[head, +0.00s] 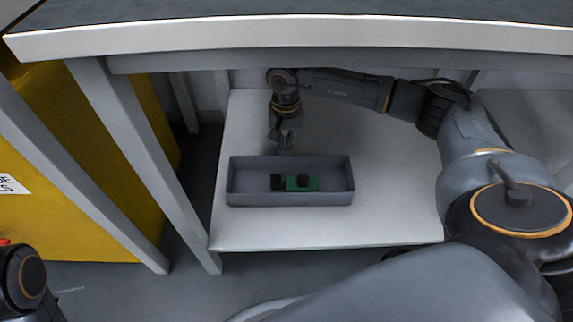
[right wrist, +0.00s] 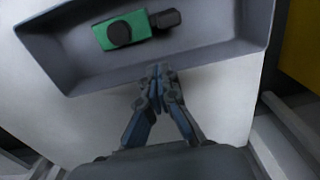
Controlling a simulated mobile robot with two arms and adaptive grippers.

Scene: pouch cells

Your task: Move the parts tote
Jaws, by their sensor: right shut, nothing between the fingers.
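The parts tote (head: 240,197) is a grey open box on the white lower shelf, near its front left. A green part with black pieces (head: 302,184) lies inside it. My right gripper (head: 284,150) points down at the tote's far wall, fingers together and empty. In the right wrist view the shut fingertips (right wrist: 160,70) show just beside the tote's rim (right wrist: 185,62), and the green part (right wrist: 125,30) lies beyond. I cannot tell whether the fingertips touch the wall. At the lower left of the head view only a part of my left arm shows, without its gripper.
The white shelf (head: 385,215) is clear to the right of the tote. The tabletop (head: 300,38) overhangs it from above. A table leg (head: 150,165) stands to the left, with a yellow cabinet (head: 60,170) beyond it.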

